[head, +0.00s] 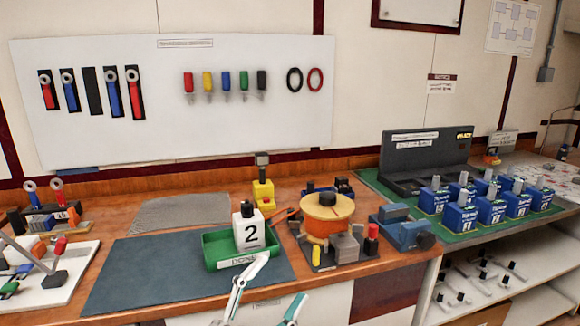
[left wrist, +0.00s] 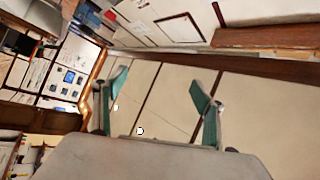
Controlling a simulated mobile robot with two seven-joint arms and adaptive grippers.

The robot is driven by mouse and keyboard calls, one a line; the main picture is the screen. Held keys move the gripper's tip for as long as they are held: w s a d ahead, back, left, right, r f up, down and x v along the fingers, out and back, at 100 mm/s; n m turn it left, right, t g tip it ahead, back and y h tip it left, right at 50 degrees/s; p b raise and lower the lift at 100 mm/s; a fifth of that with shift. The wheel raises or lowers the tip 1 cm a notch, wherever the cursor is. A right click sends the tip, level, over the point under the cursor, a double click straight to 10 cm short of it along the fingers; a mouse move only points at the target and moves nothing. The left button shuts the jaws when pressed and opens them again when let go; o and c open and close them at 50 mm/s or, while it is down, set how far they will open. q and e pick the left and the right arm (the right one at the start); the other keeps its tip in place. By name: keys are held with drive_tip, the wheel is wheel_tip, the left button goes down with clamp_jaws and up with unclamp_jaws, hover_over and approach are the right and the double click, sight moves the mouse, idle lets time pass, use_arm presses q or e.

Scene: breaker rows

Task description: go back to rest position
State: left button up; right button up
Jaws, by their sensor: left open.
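My left gripper (head: 281,279) shows at the bottom middle of the head view, in front of the workbench (head: 190,303) edge. Its two fingers are spread with nothing between them. In the left wrist view the same gripper (left wrist: 160,82) has its teal-padded fingers wide apart and empty, with wall panels behind. My right gripper is not in view.
An orange round fixture (head: 327,214) and a blue vise-like device (head: 404,229) stand right of the tray. Blue breakers (head: 460,215) stand in rows on a green mat at right. A dark mat (head: 140,275) lies clear at left. A tool board (head: 150,110) hangs behind.

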use_arm(q)
drive_tip(key=a+f+n+y, duration=0.5)
drive_tip(key=f+n+y, duration=0.1)
drive_tip(key=f, duration=0.6)
drive_tip(key=s+a+f+n+g+y+p, duration=0.1)
drive_tip(key=s+a+f+n+g+y, duration=0.2)
drive_tip(key=s+a+f, duration=0.3)
drive_tip(key=s+a+f+n+g+y+p, duration=0.1)
drive_tip(key=s+a+f+n+g+y, duration=0.2)
drive_tip(key=s+f, duration=1)
drive_tip(key=a+f+n+g, duration=0.1)
drive_tip(key=a+f+n, duration=0.2)
drive_tip(key=f, duration=0.4)
drive_tip(key=shift+a, duration=0.45)
